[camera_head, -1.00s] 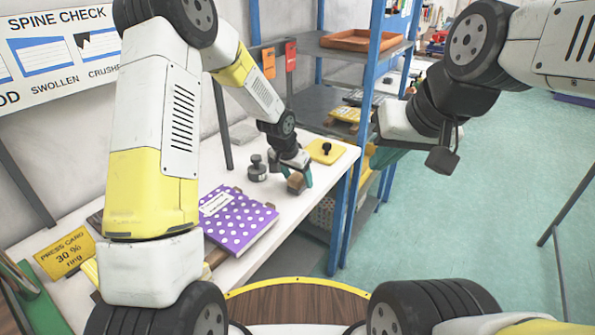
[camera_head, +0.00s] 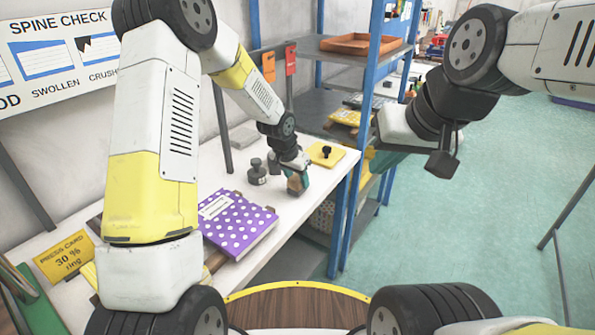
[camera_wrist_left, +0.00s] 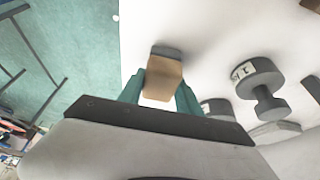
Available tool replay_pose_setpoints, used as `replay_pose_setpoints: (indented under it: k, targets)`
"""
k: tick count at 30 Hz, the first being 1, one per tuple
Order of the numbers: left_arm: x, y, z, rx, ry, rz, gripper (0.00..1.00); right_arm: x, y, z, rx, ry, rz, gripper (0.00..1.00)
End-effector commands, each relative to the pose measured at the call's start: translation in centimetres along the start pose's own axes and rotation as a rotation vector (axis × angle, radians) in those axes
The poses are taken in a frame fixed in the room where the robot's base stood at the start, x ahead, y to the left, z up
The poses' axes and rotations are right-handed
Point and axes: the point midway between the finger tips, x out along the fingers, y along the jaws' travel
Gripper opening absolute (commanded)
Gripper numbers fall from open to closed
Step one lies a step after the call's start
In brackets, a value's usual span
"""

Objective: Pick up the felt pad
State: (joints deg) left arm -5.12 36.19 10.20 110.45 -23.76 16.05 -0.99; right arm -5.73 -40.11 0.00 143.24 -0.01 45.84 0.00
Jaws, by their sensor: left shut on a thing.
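The felt pad (camera_head: 295,184) is a small block with a tan wooden body and a grey end, over the white table near its right edge. It also shows in the left wrist view (camera_wrist_left: 163,78), between the teal fingers. My left gripper (camera_head: 298,179) is shut on it from above, one finger on each side. Whether the pad still touches the table I cannot tell. My right gripper (camera_head: 388,158) is partly hidden behind its own wrist at the right, away from the table, and its opening does not show.
A grey weight (camera_head: 257,172) stands left of the pad. A yellow pad with a black knob (camera_head: 326,154) lies behind it. A purple dotted book (camera_head: 236,222) lies in front. A blue-post shelf (camera_head: 359,130) stands right of the table (camera_head: 290,235).

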Motion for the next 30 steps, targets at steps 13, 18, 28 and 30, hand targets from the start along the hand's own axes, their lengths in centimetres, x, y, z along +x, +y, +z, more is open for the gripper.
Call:
replay_pose_setpoints:
  k: [13, 18, 28, 30]
  targets:
    - [-4.5, 3.5, 1.8, 0.006, 0.000, 0.000, 0.00, 0.0, 0.0, 0.0, 0.000, 0.000, 0.000, 0.00]
    - [-6.0, 6.6, 4.5, 0.007, 0.000, 0.000, 0.00, 0.0, 0.0, 0.0, 0.000, 0.000, 0.000, 0.00]
    - [-7.9, 10.5, 7.9, 0.004, 0.000, 0.000, 0.00, 0.0, 0.0, 0.0, 0.000, 0.000, 0.000, 0.00]
    - [-8.1, 10.9, 8.2, 0.003, 0.001, 0.000, 0.00, 0.0, 0.0, 0.0, 0.000, 0.000, 0.000, 0.00]
